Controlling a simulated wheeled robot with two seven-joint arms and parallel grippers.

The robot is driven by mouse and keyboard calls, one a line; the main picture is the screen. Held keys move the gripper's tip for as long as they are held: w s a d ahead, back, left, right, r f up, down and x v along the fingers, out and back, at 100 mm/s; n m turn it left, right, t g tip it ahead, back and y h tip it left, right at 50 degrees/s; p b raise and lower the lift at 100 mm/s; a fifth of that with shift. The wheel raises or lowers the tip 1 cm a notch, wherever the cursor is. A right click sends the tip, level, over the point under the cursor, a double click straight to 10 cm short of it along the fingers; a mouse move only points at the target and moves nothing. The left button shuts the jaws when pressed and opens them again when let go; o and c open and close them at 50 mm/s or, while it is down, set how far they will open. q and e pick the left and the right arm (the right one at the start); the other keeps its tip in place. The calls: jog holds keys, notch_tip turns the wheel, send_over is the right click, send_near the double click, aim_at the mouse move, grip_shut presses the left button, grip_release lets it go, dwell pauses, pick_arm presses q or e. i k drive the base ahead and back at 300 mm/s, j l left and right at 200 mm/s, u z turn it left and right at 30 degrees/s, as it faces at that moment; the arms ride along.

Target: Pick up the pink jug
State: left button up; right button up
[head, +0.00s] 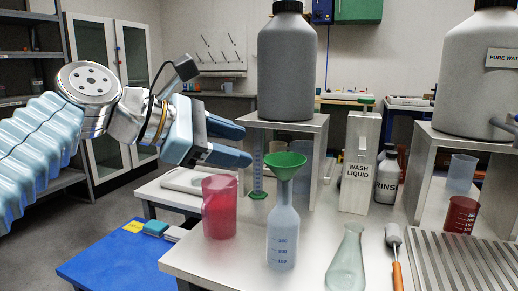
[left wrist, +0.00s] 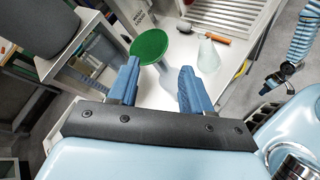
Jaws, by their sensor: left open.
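The pink jug (head: 220,215) stands upright on the bench in the head view, left of a clear bottle (head: 283,238) holding a green funnel (head: 286,163). My left gripper (head: 246,145) is open and empty, above the jug and apart from it, fingers pointing right. In the left wrist view the open fingers (left wrist: 158,72) frame part of the green funnel (left wrist: 149,46). I cannot make out the jug there. My right gripper (left wrist: 279,82) shows small at the right of that view; its jaws are too small to judge.
A big grey bottle (head: 286,65) stands on a metal riser behind the funnel. A wash liquid container (head: 360,160), an Erlenmeyer flask (head: 346,262), an orange-handled tool (head: 396,262) and a red beaker (head: 460,215) stand or lie to the right. A blue surface (head: 110,262) lies lower left.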

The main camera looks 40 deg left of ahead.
aim_at(219, 209)
jog(key=k, duration=1)
